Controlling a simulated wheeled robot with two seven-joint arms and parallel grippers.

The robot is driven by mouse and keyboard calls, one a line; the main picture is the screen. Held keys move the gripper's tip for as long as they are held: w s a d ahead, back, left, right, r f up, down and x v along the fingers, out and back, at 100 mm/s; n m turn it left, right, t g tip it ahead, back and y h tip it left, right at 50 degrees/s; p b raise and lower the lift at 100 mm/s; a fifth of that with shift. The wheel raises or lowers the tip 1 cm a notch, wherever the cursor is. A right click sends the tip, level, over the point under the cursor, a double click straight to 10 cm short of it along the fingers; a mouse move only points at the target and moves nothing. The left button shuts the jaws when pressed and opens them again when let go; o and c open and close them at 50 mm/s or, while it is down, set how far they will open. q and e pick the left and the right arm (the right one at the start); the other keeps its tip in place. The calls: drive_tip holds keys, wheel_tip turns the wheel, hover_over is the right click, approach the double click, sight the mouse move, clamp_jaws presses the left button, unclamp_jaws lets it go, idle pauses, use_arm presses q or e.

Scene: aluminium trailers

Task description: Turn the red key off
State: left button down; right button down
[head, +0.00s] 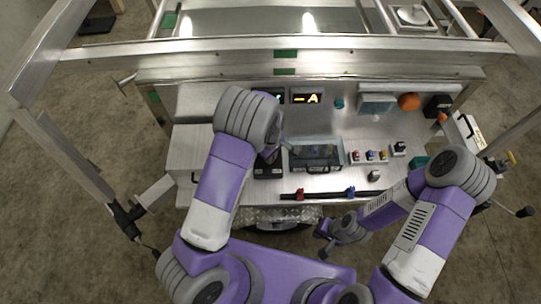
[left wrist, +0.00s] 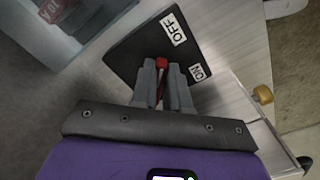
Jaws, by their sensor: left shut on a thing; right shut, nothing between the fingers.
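The red key (left wrist: 161,63) shows in the left wrist view between the fingertips of my left gripper (left wrist: 162,74), which is shut on it. The key sits on a black plate (left wrist: 128,50) with a white OFF label (left wrist: 173,29) above and a white ON label (left wrist: 197,72) to the right. The fingers hide most of the key, so I cannot tell which label it points to. In the head view my left arm covers the key, and part of the black plate (head: 267,171) shows below. My right gripper (head: 325,241) is shut and empty in front of the panel's front edge.
A clear-lidded box (head: 316,155) stands right of the black plate. Several small switches (head: 370,156) sit further right. Metal frame rails (head: 300,58) cross behind the panel.

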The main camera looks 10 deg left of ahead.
use_arm(q)
drive_tip(key=c, duration=1.1)
unclamp_jaws()
wheel_tip(320, 180, up, 8)
drive_tip(key=shift+f+p, duration=0.2)
drive_tip(key=shift+p, duration=0.7)
